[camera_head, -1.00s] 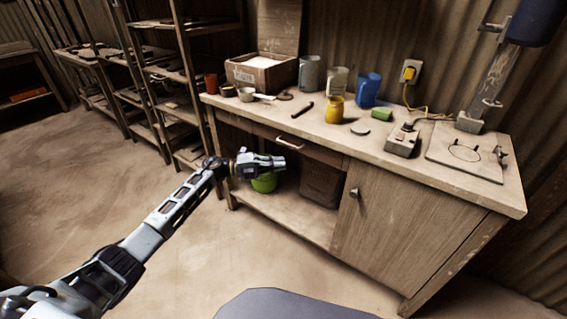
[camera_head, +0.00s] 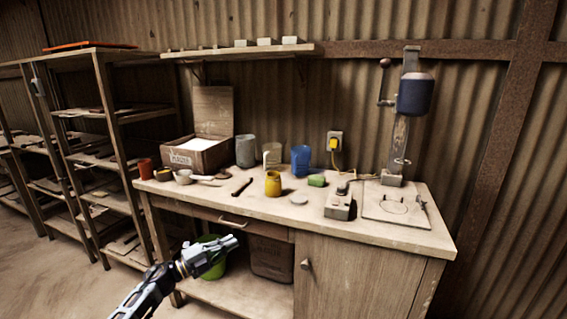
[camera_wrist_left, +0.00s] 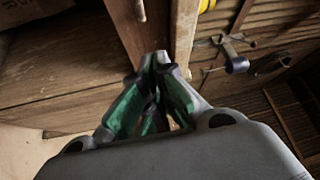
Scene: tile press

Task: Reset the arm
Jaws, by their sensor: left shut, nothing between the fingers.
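My left gripper (camera_head: 231,243) is in front of the workbench, below the drawer handle, in the head view. It is shut and empty, apart from the bench. The left wrist view shows its fingers (camera_wrist_left: 157,60) closed together, with wooden bench parts beyond them. My right gripper is not in view. The press (camera_head: 414,95) stands at the right end of the bench top (camera_head: 260,218), with its lever at the upper left.
Shelves (camera_head: 110,130) stand left. Floor at the left is clear.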

